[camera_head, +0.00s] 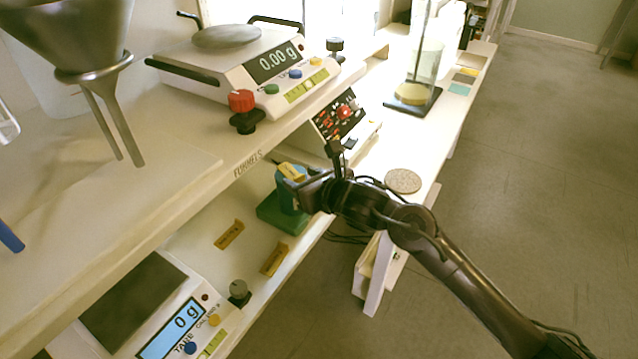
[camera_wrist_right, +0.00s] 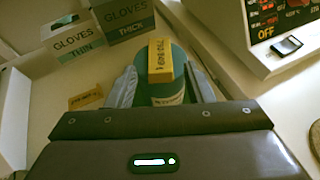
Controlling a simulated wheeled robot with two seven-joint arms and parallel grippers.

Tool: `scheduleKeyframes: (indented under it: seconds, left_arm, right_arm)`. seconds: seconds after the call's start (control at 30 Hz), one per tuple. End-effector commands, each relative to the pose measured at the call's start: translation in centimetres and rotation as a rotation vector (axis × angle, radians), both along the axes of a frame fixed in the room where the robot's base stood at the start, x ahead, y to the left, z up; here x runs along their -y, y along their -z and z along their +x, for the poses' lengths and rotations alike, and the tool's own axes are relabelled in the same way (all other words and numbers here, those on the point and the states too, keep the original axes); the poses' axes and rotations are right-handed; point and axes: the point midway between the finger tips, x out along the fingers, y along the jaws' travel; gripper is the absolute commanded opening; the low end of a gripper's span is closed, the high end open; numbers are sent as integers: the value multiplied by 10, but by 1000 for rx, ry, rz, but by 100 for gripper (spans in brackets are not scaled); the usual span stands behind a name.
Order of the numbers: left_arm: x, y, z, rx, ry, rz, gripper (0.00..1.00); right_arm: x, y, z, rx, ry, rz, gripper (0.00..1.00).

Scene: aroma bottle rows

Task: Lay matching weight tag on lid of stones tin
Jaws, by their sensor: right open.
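A blue-teal tin (camera_head: 291,197) stands on a green base (camera_head: 279,217) on the lower shelf; its teal lid (camera_wrist_right: 181,64) shows in the right wrist view. A yellow tag (camera_head: 291,171) lies on the lid, and it also shows in the right wrist view (camera_wrist_right: 160,60); its print is too small to read surely. My right gripper (camera_head: 303,188) is open at the tin, its fingers on either side of the tag, apart from it. Two more yellow tags (camera_head: 229,234) (camera_head: 273,259) lie on the shelf to the left. My left gripper is out of view.
A scale (camera_head: 147,309) reading 0 g sits on the lower shelf; another (camera_head: 244,62) reading 0.00 g is above. A red-lit control box (camera_head: 345,118) stands behind the tin. Boxes of thin gloves (camera_wrist_right: 77,43) and thick gloves (camera_wrist_right: 124,20) stand beyond it. A cork disc (camera_head: 403,181) lies right.

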Motion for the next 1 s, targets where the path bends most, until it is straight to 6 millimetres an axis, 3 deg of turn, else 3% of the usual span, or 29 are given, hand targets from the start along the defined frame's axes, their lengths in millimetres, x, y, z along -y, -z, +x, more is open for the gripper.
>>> scheduleKeyframes:
  seconds: [0.07, 0.4, 0.6, 0.9, 1.0]
  left_arm:
    - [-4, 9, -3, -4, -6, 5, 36]
    - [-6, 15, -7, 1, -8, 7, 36]
    - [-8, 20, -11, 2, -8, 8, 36]
    - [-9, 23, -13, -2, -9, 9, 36]
    - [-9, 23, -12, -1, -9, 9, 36]
  right_arm:
    - [5, -5, -6, 1, 0, -2, 47]
    - [42, -33, -64, 2, 0, -4, 47]
    - [56, -44, -87, 0, 0, -2, 47]
    - [60, -47, -94, -2, 1, 2, 47]
    - [63, -38, -89, -47, 42, 53, 47]
